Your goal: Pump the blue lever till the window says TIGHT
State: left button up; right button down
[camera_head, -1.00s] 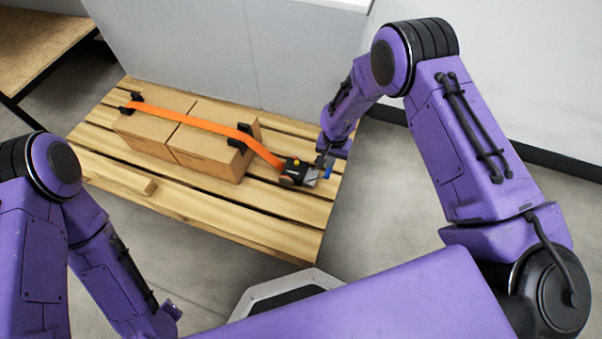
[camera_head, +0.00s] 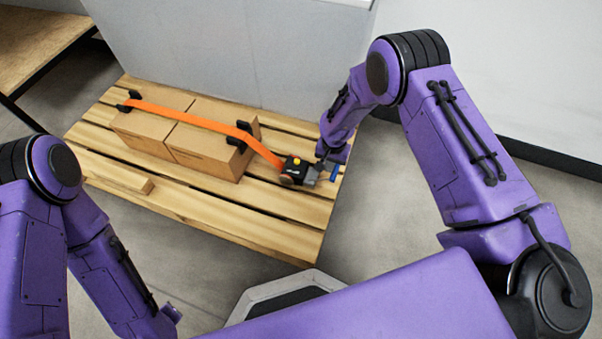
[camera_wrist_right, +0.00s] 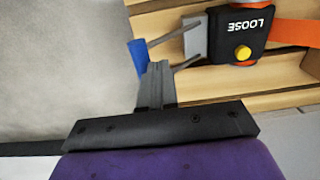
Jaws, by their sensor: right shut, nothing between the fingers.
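A black ratchet box (camera_head: 294,168) with a yellow button sits on the pallet at the right end of an orange strap (camera_head: 200,122). In the right wrist view its window (camera_wrist_right: 257,23) reads LOOSE, upside down. The blue lever (camera_head: 334,173) sticks out to the right of the box on thin metal arms; its blue bar also shows in the right wrist view (camera_wrist_right: 138,58). My right gripper (camera_wrist_right: 156,68) is shut and empty, its fingertips right beside the blue bar. I cannot tell whether they touch. My left gripper is out of sight.
The strap runs over two cardboard boxes (camera_head: 200,150) with black corner guards on the wooden pallet (camera_head: 255,228). A grey panel (camera_head: 230,55) stands behind the pallet. A wooden table (camera_head: 35,45) is at the back left. The pallet's front right is clear.

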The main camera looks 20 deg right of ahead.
jog(key=shift+d+f+b, duration=0.15)
jog(key=shift+f+b, duration=1.25)
jog(key=shift+f, duration=0.65)
notch_tip(320, 180, up, 8)
jog(key=p, duration=0.7)
jog(key=shift+r, duration=0.1)
